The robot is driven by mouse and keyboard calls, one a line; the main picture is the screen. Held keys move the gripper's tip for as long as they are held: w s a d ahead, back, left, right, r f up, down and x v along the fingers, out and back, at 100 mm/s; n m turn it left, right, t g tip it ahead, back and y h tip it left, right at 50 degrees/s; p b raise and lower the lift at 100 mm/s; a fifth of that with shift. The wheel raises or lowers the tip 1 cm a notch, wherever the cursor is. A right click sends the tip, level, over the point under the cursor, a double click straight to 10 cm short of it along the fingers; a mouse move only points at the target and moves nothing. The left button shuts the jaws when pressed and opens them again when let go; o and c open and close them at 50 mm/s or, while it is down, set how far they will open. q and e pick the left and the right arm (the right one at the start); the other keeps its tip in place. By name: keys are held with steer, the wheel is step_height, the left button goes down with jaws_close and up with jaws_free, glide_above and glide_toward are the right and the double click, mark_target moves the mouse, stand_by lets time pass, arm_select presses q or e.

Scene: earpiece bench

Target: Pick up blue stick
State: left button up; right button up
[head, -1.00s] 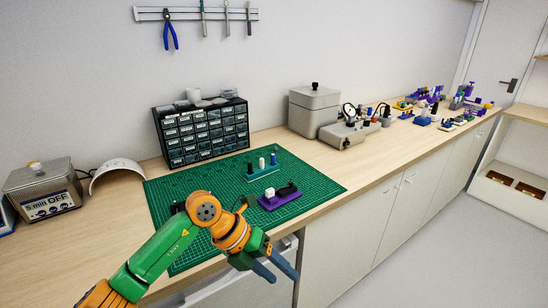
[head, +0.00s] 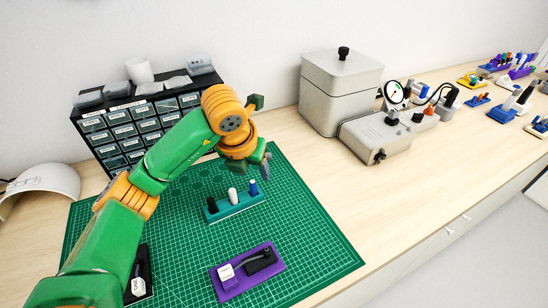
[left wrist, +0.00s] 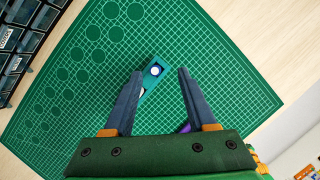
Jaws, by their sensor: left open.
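The blue stick (head: 253,188) stands upright at the right end of a teal holder (head: 236,209) on the green mat. A white stick (head: 232,195) and a black stick (head: 211,204) stand in the same holder. My left gripper (head: 266,161) is open and empty, above and a little behind the blue stick. In the left wrist view the teal holder shows between and beyond the open fingers (left wrist: 158,88).
A purple holder (head: 228,291) with a white and a black piece lies on the green mat (head: 310,240) in front. A drawer cabinet (head: 116,145) stands behind my left arm. A grey box (head: 335,95) stands back right. The mat's right side is clear.

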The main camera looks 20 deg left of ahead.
mark_target(252, 183)
arm_select(q)
steer(key=shift+w+a+f, duration=0.1)
steer(key=shift+w+f, duration=0.1)
steer(key=shift+w, duration=0.4)
steer(key=shift+s+a+f+p, duration=0.15)
steer(key=shift+s+f+p, duration=0.25)
steer(key=shift+f+p, duration=0.2)
steer(key=shift+s+a+f+p, duration=0.1)
steer(key=shift+s+f+p, duration=0.3)
steer(key=shift+f+p, duration=0.2)
steer(key=x, duration=0.3)
steer(key=shift+w+a+f, duration=0.15)
steer(key=shift+f, duration=0.05)
steer(key=shift+w+f, duration=0.1)
steer(key=shift+w, duration=0.15)
steer(key=shift+c, duration=0.9)
steer(key=shift+s, duration=0.2)
jaws_close()
arm_select(e)
steer(key=r, duration=0.1)
steer(key=s+r, duration=0.1)
steer(key=shift+r, duration=0.35)
